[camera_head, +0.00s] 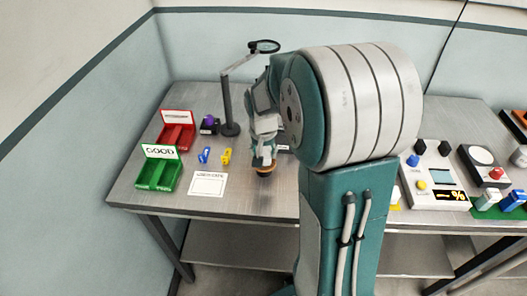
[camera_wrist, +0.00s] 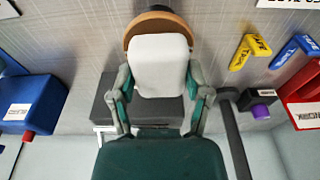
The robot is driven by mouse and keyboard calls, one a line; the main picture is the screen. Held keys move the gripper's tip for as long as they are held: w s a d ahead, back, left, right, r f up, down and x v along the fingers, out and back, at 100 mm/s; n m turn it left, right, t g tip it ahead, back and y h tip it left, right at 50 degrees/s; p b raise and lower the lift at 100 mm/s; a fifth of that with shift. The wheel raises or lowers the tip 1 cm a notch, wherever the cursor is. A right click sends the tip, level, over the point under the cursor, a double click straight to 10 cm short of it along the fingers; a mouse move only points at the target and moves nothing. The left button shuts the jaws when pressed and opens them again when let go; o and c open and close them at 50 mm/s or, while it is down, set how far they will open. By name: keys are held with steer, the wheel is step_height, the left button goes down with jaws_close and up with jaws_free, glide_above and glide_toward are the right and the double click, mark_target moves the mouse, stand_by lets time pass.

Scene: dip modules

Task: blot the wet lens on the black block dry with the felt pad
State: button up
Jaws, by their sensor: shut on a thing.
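My gripper (camera_head: 264,146) is shut on the felt pad, which has a white grip (camera_wrist: 160,66), a brown rounded body and a dark underside (camera_head: 263,174). In the head view the pad hangs low over the table's front part; I cannot tell whether it touches anything. A dark grey or black block (camera_wrist: 100,108) with a pale label lies behind the gripper, mostly hidden by it. A smaller black block (camera_head: 209,129) with a purple round piece stands at the back left, and shows right in the wrist view (camera_wrist: 258,96). I cannot make out a wet lens.
A magnifier stand (camera_head: 226,108) rises behind the gripper. A green GOOD tray (camera_head: 158,176), a red tray (camera_head: 177,137), blue (camera_head: 204,155) and yellow (camera_head: 226,156) pieces and a white card (camera_head: 207,184) lie left. Button devices (camera_head: 432,180) stand right. Bare table lies in front.

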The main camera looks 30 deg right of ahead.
steer(key=shift+f, duration=0.5)
stand_by(2.2)
steer(key=shift+r, duration=4)
